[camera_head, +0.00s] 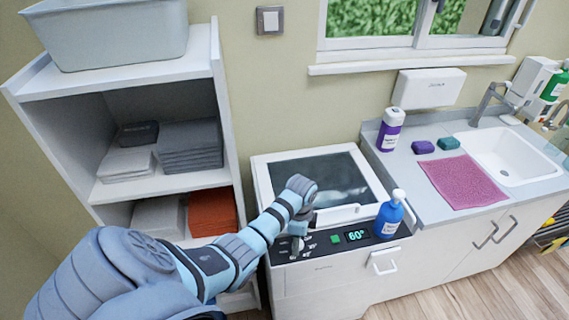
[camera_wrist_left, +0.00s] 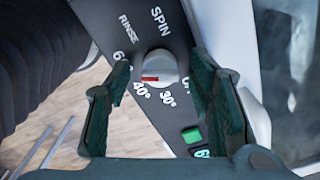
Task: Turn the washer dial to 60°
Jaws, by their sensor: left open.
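The washer (camera_head: 322,270) stands between the shelf and the sink counter. Its display (camera_head: 356,236) reads 60° in green. The round grey dial (camera_wrist_left: 165,64) has a red mark at its lower left, on the side of the 60° and 40° labels; I cannot tell exactly which it points at. RINSE, SPIN and 30° are also printed around it. My left gripper (camera_wrist_left: 161,76) is open, with one dark finger on each side of the dial and visible gaps between. In the head view my left gripper (camera_head: 298,232) is over the control panel and hides most of the dial. My right gripper is not in view.
A blue bottle (camera_head: 389,217) stands at the washer's right front corner, near the display. A green button (camera_head: 335,239) is beside the display. A shelf (camera_head: 143,185) with folded towels stands left. The counter at right holds a purple bottle (camera_head: 390,131) and a pink cloth (camera_head: 462,181).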

